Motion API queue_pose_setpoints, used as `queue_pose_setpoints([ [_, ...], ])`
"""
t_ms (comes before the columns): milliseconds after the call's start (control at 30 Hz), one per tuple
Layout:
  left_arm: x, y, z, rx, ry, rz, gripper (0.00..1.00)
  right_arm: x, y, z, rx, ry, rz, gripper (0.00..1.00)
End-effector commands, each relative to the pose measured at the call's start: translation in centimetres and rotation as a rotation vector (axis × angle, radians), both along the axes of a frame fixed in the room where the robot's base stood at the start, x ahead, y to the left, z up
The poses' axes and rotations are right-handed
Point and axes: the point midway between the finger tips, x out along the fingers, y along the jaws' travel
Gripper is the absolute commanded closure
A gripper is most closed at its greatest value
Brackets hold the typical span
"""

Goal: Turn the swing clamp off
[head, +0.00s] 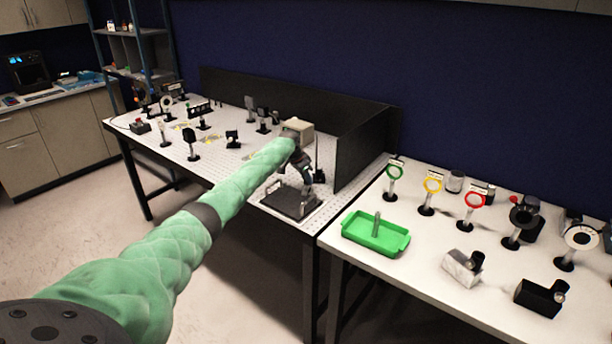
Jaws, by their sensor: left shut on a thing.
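A dark flat base plate (284,201) lies at the near right corner of the perforated table, with a small upright metal part (306,194) on it that looks like the swing clamp. My left arm, in a green sleeve, reaches across from the lower left. Its gripper (307,178) is just above the plate, shut on the upper part of the clamp. The fingers are small and dark here, and they partly hide the clamp, so its exact position is hard to tell. My right gripper is not in view.
Optical mounts stand on the table's left part. A green tray (365,240) and several ring mounts occupy the white table at right.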

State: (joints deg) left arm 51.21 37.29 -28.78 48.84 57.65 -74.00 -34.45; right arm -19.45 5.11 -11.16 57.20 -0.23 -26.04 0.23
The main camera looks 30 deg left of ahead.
Motion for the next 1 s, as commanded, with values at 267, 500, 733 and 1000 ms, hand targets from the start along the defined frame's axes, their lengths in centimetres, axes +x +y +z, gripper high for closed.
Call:
queue_pose_setpoints([
  [267, -0.1, -0.3, 0.3, -0.001, -0.001, 0.260, 0.94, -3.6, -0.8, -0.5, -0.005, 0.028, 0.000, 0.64],
  [500, 0.0, -0.4, 0.3, 0.000, -0.001, 0.488, 0.94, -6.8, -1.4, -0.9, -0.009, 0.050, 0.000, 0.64],
  [733, 0.0, -0.6, 0.3, -0.001, -0.002, 0.704, 0.94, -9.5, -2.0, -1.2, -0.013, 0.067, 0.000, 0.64],
  [1000, 0.1, -0.7, 0.2, -0.001, -0.002, 0.926, 0.94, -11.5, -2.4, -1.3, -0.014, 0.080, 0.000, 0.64],
])
